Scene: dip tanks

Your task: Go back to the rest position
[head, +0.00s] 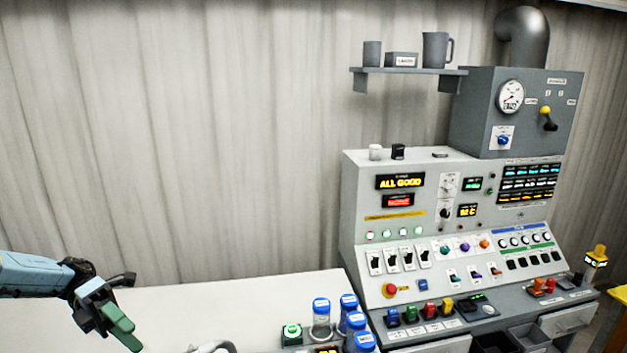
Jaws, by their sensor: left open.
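My left gripper (121,327) is at the lower left, above the white bench, with green fingertips pointing down and right. It is open and I see nothing between its fingers. It is well apart from the blue-capped jars and the control console. My right gripper cannot be made out; a curved grey piece (212,347) at the bottom edge is cut off and unclear.
The white bench (230,305) has free room in its middle. Several blue-capped jars (321,318) and a green-buttoned box (292,334) stand at its right. A control console (357,215) reads "ALL GOOD". A shelf (410,71) holds grey vessels. A corrugated wall (180,140) is behind.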

